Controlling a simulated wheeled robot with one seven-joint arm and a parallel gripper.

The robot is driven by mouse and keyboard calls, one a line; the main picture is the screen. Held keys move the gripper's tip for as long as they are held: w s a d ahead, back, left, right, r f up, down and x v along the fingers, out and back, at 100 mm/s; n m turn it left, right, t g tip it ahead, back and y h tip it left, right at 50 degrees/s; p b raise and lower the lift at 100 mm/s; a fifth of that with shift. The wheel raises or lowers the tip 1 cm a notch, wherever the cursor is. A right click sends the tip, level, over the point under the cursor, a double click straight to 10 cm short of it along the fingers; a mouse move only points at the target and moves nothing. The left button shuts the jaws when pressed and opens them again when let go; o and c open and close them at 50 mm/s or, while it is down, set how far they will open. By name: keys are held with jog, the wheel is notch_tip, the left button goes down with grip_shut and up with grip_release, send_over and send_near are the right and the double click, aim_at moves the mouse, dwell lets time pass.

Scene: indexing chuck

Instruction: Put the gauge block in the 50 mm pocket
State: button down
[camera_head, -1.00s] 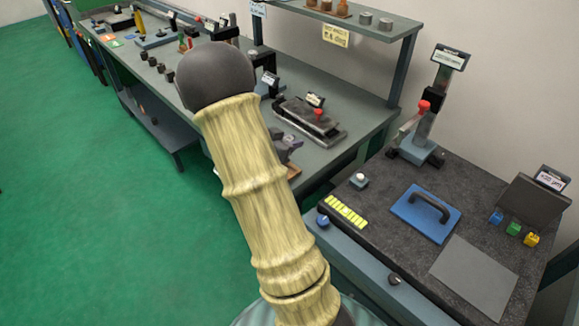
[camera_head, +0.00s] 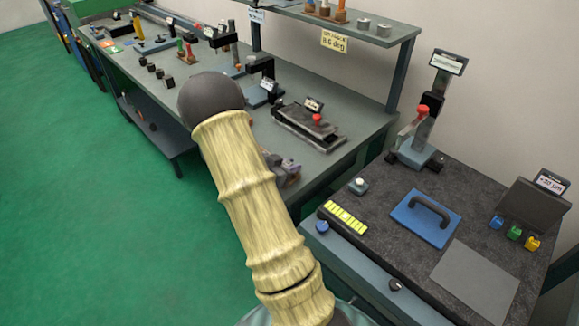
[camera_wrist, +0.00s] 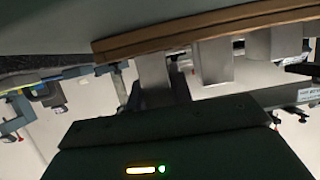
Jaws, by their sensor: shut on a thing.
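My gripper (camera_wrist: 205,68) shows in the wrist view as a dark body with a small lit strip and pale grey finger pieces above it. It is shut on a grey block-like piece (camera_wrist: 213,60), which looks like the gauge block; its outline is partly hidden. A brown-edged board (camera_wrist: 200,29) crosses the view close to the fingers; whether they touch cannot be told. In the head view my arm covers much of the middle and the gripper cannot be made out clearly. The 50 mm pocket cannot be picked out in either view.
A long grey bench (camera_head: 330,165) carries a dark fixture with a red knob (camera_head: 308,125) and several small parts. At right, a dark-topped table (camera_head: 385,215) holds a blue plate with a handle (camera_head: 425,218), a stand and small coloured blocks. Green floor at left is clear.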

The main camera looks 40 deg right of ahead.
jog(key=c, duration=1.5)
grip_release()
jog(key=shift+f, duration=0.2)
jog(key=shift+a+r, duration=0.1)
jog(key=v, duration=1.1)
jog(key=shift+a+r, duration=0.2)
jog(key=shift+a, duration=0.15)
jog(key=shift+s, duration=0.15)
